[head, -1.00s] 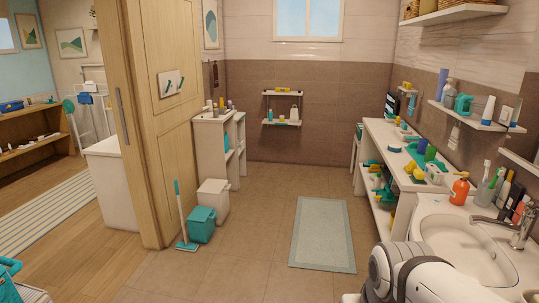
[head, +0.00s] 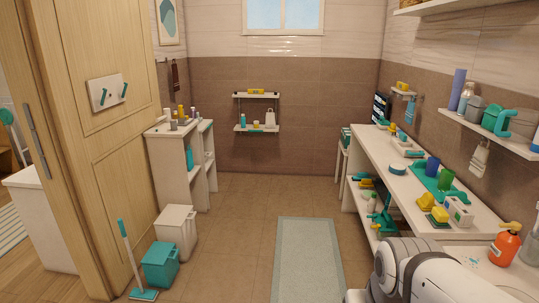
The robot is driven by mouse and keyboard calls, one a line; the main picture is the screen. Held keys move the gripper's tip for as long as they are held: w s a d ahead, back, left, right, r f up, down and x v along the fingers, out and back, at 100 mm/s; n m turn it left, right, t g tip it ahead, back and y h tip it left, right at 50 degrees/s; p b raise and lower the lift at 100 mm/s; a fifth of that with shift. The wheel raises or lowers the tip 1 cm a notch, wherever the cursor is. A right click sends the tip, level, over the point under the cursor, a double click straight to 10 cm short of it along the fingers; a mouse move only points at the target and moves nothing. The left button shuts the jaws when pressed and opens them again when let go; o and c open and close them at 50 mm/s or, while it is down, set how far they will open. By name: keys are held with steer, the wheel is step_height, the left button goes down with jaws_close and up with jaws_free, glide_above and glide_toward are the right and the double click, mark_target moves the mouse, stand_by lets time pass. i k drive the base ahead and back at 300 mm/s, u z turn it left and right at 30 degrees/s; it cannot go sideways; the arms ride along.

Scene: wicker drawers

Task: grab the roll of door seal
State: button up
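I cannot make out a roll of door seal for certain in the head view. A small round teal-and-white item (head: 397,169) lies on the long white counter (head: 415,180) at the right, but I cannot tell what it is. My own white arm shows at the bottom right, below the counter's near end. My gripper is outside the view.
A wooden door (head: 95,130) stands at the left. A white bin (head: 176,230), a teal bin (head: 160,263) and a teal broom (head: 131,262) stand beside it. A pale mat (head: 296,260) lies on the floor. The tiled floor towards the back is clear.

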mark_target(173, 126)
steer(key=z, duration=0.05)
steer(key=i, duration=3.15)
steer(key=u, duration=0.7)
steer(key=i, duration=1.6)
steer(key=u, duration=1.4)
steer(key=i, duration=1.35)
steer(key=u, duration=0.55)
